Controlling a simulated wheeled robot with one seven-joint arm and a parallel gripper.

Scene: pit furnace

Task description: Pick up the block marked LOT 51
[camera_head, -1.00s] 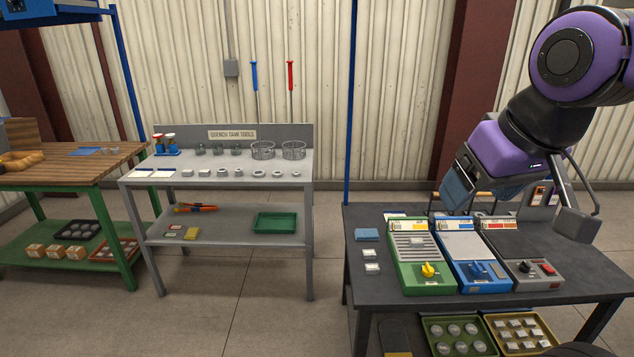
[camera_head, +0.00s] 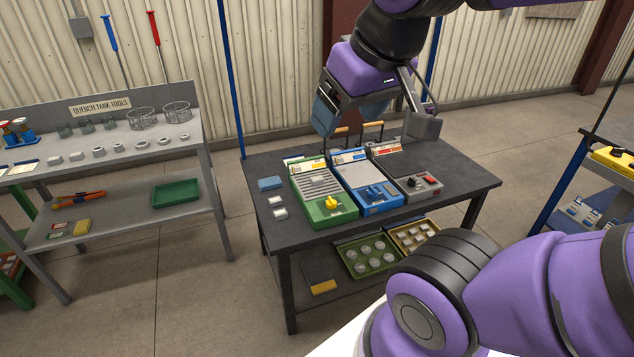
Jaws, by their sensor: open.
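No lettering on any block is readable, so I cannot tell which one is LOT 51. Two small pale blocks, one farther back (camera_head: 275,200) and one nearer (camera_head: 280,213), lie on the dark table (camera_head: 262,224), left of the green machine (camera_head: 335,212). A small light piece (camera_head: 318,180) lies on that machine's ribbed top. Several pale blocks sit in a yellow tray (camera_head: 396,247) on the lower shelf. My gripper (camera_head: 376,116) is open and empty, above the back of the dark table. Its fingers are partly hidden by its own body.
A blue machine (camera_head: 380,204) and a grey one (camera_head: 422,194) stand right of the green machine. A blue pad (camera_head: 270,183) lies at the table's left. The quench bench (camera_head: 200,132) stands left, with open floor between. A shelf cart (camera_head: 590,190) stands at right.

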